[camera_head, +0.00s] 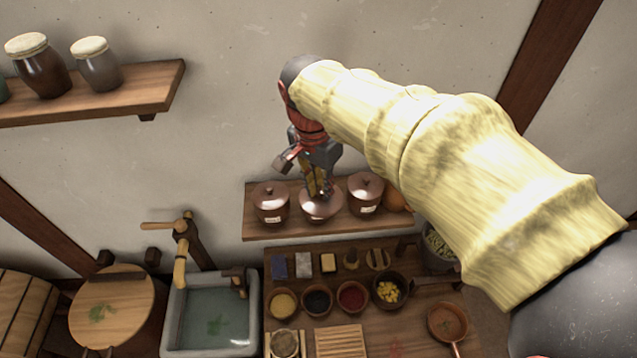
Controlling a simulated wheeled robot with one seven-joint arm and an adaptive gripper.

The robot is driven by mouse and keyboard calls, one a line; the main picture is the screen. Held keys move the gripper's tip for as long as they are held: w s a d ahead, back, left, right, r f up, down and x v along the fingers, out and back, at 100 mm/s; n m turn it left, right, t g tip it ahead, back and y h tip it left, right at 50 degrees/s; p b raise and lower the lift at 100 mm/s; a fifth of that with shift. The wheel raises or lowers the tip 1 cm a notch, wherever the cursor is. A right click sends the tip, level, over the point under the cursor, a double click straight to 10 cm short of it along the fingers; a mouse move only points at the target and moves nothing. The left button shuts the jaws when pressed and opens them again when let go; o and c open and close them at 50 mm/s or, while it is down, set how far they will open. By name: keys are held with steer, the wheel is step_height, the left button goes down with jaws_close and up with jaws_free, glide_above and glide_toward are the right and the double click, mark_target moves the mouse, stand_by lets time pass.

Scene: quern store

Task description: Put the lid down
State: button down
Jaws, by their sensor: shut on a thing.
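My gripper (319,193) points down at the middle of the small wall shelf, shut on the lid (308,207) of the middle place. The lid is brownish-pink and round, and my fingers cover its knob. It looks level. Whether it rests on a pot or hangs just above one, I cannot tell, as what is under it is mostly hidden. A lidded pot (271,209) with a pale label stands to its left, and another lidded pot (365,196) stands to its right.
The shelf (258,233) has little free room; a round orange-brown thing (397,200) is at its right end. Below is a worktop with several bowls, small blocks, and a slatted board (340,341). A water-filled sink (212,315) is at lower left. Jars stand on an upper shelf (130,92).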

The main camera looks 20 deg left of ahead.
mark_target(323, 216)
steer(key=shift+s+d+r+b, duration=0.1)
steer(key=shift+s+d+r, duration=0.3)
steer(key=shift+s, duration=0.3)
steer(key=shift+s+d+r+b, duration=0.15)
steer(key=shift+s+d+r, duration=0.2)
steer(key=shift+s, duration=0.35)
steer(key=shift+s+d+r+b, duration=0.1)
steer(key=shift+s+d+r, duration=0.3)
steer(key=shift+s, duration=0.3)
steer(key=shift+f, duration=0.1)
